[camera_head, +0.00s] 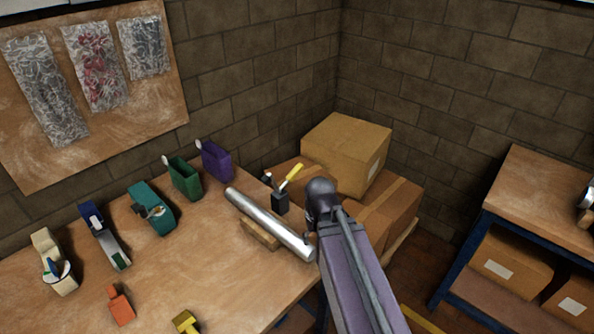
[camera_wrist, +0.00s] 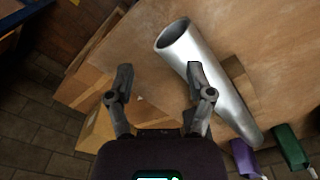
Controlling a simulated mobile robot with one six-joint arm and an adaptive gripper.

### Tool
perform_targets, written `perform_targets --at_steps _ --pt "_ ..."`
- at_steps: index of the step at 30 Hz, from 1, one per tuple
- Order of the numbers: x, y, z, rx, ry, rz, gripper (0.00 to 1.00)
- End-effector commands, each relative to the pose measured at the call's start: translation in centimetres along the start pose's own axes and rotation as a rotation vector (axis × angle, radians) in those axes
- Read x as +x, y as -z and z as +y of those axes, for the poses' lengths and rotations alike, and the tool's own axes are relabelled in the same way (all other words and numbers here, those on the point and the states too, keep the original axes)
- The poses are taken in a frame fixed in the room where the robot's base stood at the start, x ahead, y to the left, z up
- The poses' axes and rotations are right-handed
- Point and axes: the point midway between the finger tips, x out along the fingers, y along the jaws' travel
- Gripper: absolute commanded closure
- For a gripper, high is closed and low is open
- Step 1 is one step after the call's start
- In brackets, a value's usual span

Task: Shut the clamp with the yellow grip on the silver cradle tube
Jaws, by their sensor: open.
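The silver cradle tube (camera_head: 268,222) lies slanted on the workbench. The clamp's yellow grip (camera_head: 295,172) sticks up, tilted to the right, above a black body (camera_head: 280,203) on the tube's far side. I cannot make out whether its jaw touches the tube. The tube's open end and side also show in the wrist view (camera_wrist: 213,85); I cannot make out the clamp there. My gripper (camera_wrist: 158,80) is open and empty, its right finger overlapping the tube's edge in the picture. In the head view my arm covers the gripper's fingers, right of the clamp.
A wooden block (camera_head: 260,233) sits under the tube. Teal (camera_head: 152,208), green (camera_head: 183,178) and purple (camera_head: 216,161) items stand left of it. Cardboard boxes (camera_head: 346,150) are stacked behind my arm. A blue-framed shelf (camera_head: 470,245) stands at right. The bench's front middle is mostly clear.

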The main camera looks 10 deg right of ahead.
Motion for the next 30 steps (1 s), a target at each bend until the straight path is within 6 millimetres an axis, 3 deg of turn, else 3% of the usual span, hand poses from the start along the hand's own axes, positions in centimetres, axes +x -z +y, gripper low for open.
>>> perform_targets --at_steps 8,24,30 --pt "-3.9 5.9 -0.6 0.155 0.000 0.000 0.31" --pt "-13.9 23.2 -0.9 0.714 0.000 0.000 0.31" --pt "-16.0 27.1 -1.0 0.857 0.000 0.000 0.31"
